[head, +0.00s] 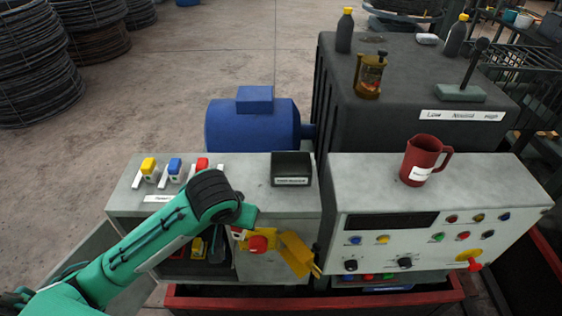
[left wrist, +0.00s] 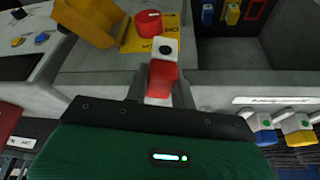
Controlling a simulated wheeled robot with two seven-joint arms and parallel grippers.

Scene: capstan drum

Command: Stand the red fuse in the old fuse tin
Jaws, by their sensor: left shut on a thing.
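My left gripper (left wrist: 160,82) is shut on the red fuse (left wrist: 161,78), a red body with a pale end bearing a dark dot. In the head view my left gripper (head: 238,231) is at the front of the left cabinet, beside a red knob, and its wrist hides much of the fuse. The old fuse tin seems to be the small black box (head: 291,164) with a white label, too small to read, on the cabinet top behind and right of the gripper. The fuse is apart from it. My right gripper is out of view.
A red knob (head: 258,243) and a tilted yellow flap (head: 297,254) are close to the gripper. Yellow (head: 148,165), blue (head: 175,166) and red (head: 202,164) pieces stand on the left cabinet (head: 245,182). A red jug (head: 421,160) stands on the right console. Open compartments (head: 215,252) lie below.

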